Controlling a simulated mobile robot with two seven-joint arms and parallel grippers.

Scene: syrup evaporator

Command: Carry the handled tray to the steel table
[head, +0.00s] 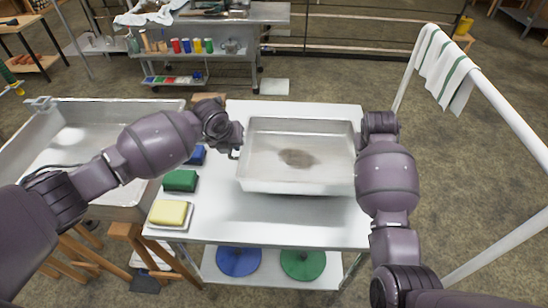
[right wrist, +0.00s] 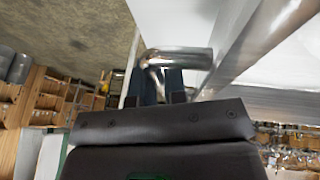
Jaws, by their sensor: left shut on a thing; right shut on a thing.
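The handled tray (head: 298,187), a shallow metal pan with a dark brown patch on its floor, is level over the white-topped table (head: 250,230). A shadow shows under its front edge; I cannot tell whether it touches the top. My left gripper (head: 236,153) is shut on the tray's left handle, mostly hidden by the gripper. My right gripper (right wrist: 160,88) is shut on the bright right handle (right wrist: 180,60) in the right wrist view; my arm covers that grip in the head view. A steel table (head: 270,13) stands at the back.
Blue, green and yellow (head: 170,213) blocks lie along the white table's left side. A metal sink (head: 85,130) stands left. A white rail with a striped towel (head: 445,70) runs along the right. Coloured cans (head: 197,45) stand on the back bench. Open floor lies between.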

